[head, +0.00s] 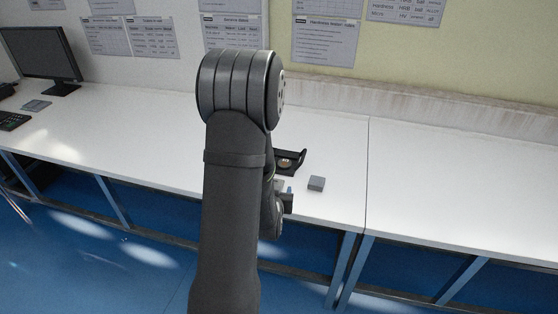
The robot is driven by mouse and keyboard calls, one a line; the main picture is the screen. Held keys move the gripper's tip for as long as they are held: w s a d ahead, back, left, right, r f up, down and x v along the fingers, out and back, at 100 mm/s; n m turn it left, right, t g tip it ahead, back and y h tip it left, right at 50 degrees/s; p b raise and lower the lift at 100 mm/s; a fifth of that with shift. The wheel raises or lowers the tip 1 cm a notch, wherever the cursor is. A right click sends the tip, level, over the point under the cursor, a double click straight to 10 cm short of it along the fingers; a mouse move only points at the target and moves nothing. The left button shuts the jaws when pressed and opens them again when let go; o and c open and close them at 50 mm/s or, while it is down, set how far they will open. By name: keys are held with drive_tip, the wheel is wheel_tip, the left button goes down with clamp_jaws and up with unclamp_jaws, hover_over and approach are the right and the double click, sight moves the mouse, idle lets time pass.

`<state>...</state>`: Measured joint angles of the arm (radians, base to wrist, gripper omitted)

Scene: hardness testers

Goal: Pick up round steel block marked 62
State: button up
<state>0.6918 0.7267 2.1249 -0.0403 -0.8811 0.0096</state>
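A small round metal disc (285,162) lies in an open black case (301,161) on the white bench, just right of my arm. It could be the round steel block, but no marking on it can be read. My gripper (286,202) shows only in part, beside the lower right of my arm and nearer the bench front than the case. My own arm hides most of it, and its fingers cannot be made out.
The white bench (440,180) is clear on the right. A monitor (40,55), a dark keyboard (13,121) and a small grey item (36,105) stand at the far left. Posters hang on the wall behind. My arm hides part of the bench middle.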

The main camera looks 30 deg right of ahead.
drive_tip(key=shift+g+y, duration=0.6)
drive_tip(key=shift+g, duration=0.3)
drive_tip(key=w+d, duration=0.4)
drive_tip(key=w, duration=0.1)
drive_tip(key=shift+d+f, duration=0.15)
drive_tip(key=w+d+r+g+y, duration=0.1)
drive_tip(key=w+d+r+g, duration=0.1)
drive_tip(key=w+d, duration=0.15)
drive_tip(key=g+y, duration=0.3)
approach(284, 163)
drive_tip(key=f, duration=0.2)
drive_tip(key=shift+w+d+f, duration=0.1)
drive_tip(key=shift+d+f, duration=0.15)
drive_tip(key=shift+f, duration=0.1)
drive_tip(key=shift+w+x, duration=0.2)
drive_tip(key=shift+x, duration=2.4)
drive_tip(key=shift+d+r, duration=0.1)
drive_tip(key=shift+d, duration=0.05)
drive_tip(key=c, duration=0.7)
drive_tip(key=shift+c, duration=0.6)
